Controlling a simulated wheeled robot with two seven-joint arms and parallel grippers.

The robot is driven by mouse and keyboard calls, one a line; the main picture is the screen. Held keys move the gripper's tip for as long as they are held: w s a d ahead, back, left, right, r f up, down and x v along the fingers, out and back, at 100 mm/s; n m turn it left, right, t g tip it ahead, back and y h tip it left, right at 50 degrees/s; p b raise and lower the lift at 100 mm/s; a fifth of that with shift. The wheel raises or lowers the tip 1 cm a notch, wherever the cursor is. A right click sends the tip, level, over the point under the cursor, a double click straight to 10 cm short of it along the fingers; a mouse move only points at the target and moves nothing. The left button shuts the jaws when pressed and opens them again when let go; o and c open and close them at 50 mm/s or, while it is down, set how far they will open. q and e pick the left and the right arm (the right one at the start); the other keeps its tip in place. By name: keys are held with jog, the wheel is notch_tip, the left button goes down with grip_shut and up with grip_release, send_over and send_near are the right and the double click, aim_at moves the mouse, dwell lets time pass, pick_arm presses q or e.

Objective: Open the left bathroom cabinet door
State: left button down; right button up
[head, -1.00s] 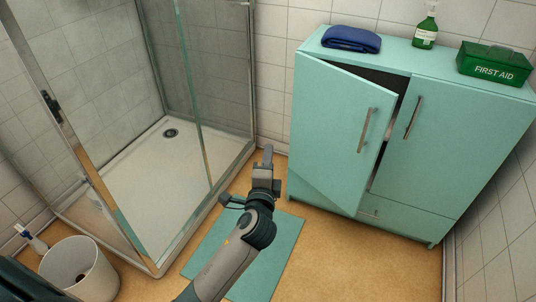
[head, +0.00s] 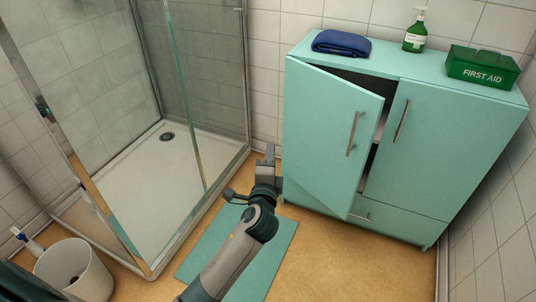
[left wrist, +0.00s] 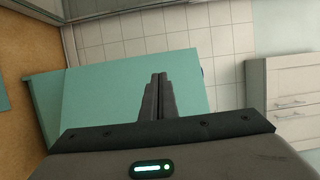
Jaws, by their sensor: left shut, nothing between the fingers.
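The teal bathroom cabinet (head: 445,150) stands against the tiled wall. Its left door (head: 325,130) is partly open, swung out from its left edge, with a dark gap along its right side. The door's upright metal handle (head: 352,133) is free of any gripper. My left gripper (head: 269,153) is to the left of the door in the head view, shut and empty. In the left wrist view its closed fingers (left wrist: 158,95) stand in front of a teal panel (left wrist: 110,95); I cannot tell whether they touch it. My right gripper is not in view.
The right door has its own handle (head: 401,121) and is closed. A folded blue towel (head: 341,43), a green soap bottle (head: 415,32) and a first aid box (head: 482,68) sit on top. A glass shower (head: 170,150), teal mat (head: 220,240) and white bin (head: 75,270) are to the left.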

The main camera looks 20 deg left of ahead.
pick_arm(q)
jog(key=s+d, duration=0.2)
jog(key=d, duration=0.6)
jog(key=shift+d, duration=0.4)
jog(key=shift+f, duration=0.1)
